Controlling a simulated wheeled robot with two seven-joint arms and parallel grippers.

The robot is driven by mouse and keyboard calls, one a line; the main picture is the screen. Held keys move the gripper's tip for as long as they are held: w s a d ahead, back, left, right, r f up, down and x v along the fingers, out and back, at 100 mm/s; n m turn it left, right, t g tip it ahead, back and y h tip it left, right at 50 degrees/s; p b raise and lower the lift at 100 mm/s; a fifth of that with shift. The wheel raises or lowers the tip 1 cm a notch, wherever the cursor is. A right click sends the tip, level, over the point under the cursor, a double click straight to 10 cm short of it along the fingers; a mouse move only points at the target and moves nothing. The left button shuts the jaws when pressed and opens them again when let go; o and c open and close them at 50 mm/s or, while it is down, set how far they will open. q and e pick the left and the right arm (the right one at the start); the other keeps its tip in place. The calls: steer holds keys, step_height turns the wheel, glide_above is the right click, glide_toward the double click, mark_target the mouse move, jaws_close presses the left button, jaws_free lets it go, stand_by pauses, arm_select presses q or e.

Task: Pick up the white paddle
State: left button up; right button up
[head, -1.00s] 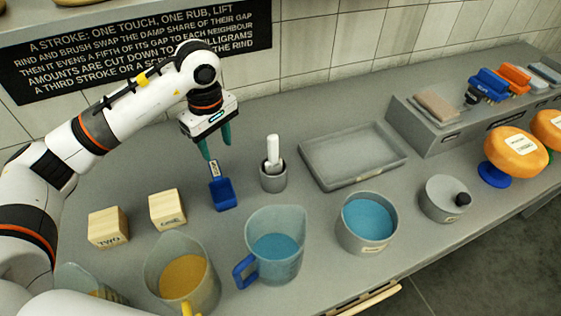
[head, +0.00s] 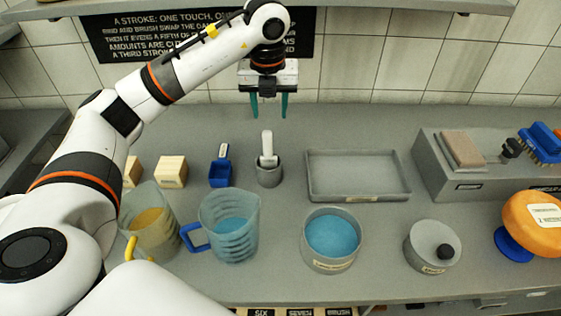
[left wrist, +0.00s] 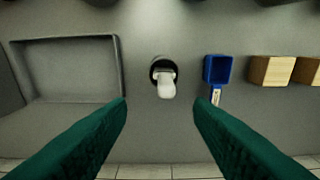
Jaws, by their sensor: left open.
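The white paddle (head: 267,147) stands upright in a small grey cup (head: 269,175) in the head view, with its lower end hidden inside the cup. In the left wrist view the paddle (left wrist: 166,84) shows near the middle, ahead of and between the fingertips. My left gripper (head: 269,112) is open and empty, above and behind the cup in the head view; its green fingers also show in the left wrist view (left wrist: 160,102). The fingers do not touch the paddle. My right gripper is in neither view.
A blue scoop (head: 220,172) and wooden blocks (head: 171,171) stand left of the cup; an empty grey tray (head: 358,196) lies to its right. In front are jugs of yellow (head: 150,245) and blue liquid (head: 238,245), a blue-filled pot (head: 331,262) and a lidded pot (head: 418,262).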

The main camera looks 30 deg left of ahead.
mark_target(268, 141)
arm_select(q)
steer(key=f, duration=0.2)
steer(key=f+p, duration=0.1)
steer(key=f, duration=0.1)
steer(key=a+f, duration=0.1)
steer(key=f, duration=0.1)
steer(key=shift+w+f+p, duration=0.1)
steer(key=shift+w+p, duration=0.15)
steer(key=shift+p, duration=0.15)
steer(key=shift+f, duration=0.2)
steer(key=f, duration=0.1)
steer(key=f+p, duration=0.2)
steer(key=f, duration=0.1)
steer(key=shift+a+f, duration=0.1)
steer(key=shift+a, duration=0.15)
steer(key=shift+w+f, duration=0.15)
steer(key=shift+f, duration=0.4)
jaws_close()
steer(key=shift+r, duration=0.15)
